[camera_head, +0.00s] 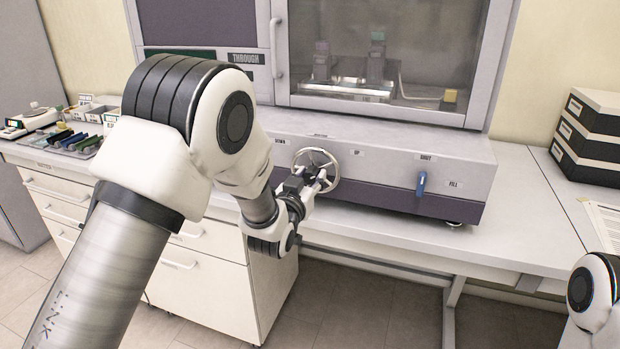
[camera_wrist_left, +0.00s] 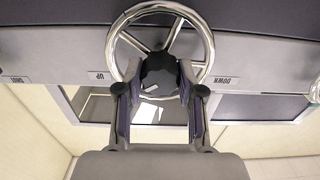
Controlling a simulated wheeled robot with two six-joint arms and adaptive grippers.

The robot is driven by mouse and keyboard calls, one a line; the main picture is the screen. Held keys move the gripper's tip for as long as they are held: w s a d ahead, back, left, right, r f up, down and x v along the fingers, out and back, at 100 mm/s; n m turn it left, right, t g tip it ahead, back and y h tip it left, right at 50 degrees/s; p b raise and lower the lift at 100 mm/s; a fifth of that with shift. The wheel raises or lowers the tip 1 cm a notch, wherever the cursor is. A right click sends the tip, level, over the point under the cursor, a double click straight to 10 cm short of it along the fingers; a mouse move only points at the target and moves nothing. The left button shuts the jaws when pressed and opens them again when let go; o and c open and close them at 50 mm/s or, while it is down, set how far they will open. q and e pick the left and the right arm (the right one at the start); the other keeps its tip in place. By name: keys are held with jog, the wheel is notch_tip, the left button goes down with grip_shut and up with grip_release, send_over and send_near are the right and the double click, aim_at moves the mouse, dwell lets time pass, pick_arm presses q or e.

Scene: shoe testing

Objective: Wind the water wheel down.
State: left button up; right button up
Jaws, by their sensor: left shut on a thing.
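The water wheel (camera_head: 334,160) is a chrome hand wheel on the front of the grey machine, between a "DOWN" label on its left and an "UP" label on its right. In the left wrist view its spoked rim (camera_wrist_left: 208,42) and black hub (camera_wrist_left: 158,70) fill the top middle, upside down. My left gripper (camera_head: 314,180) is at the wheel. In the left wrist view its fingers (camera_wrist_left: 158,90) are closed on the hub from both sides. My arm and gripper hide the wheel's lower left part in the head view. My right gripper is out of view.
A blue lever (camera_head: 421,184) sits right of the wheel, near a "FILL" label. The glass-fronted chamber (camera_head: 385,45) stands above. Black boxes (camera_head: 588,135) are at the right, and a tray of tools (camera_head: 75,142) is at the left. The bench right of the machine is mostly clear.

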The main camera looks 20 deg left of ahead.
pick_arm(q)
jog(key=shift+n, duration=0.3)
jog(key=n+b, duration=0.1)
jog(key=n, duration=0.3)
jog(key=shift+n, duration=0.3)
jog(key=n+b, duration=0.1)
jog(key=n, duration=0.4)
jog(key=shift+b, duration=0.3)
jog(key=o, duration=1.1)
jog(key=shift+o, duration=0.2)
jog(key=s, duration=1.2)
jog(key=shift+a, duration=0.25)
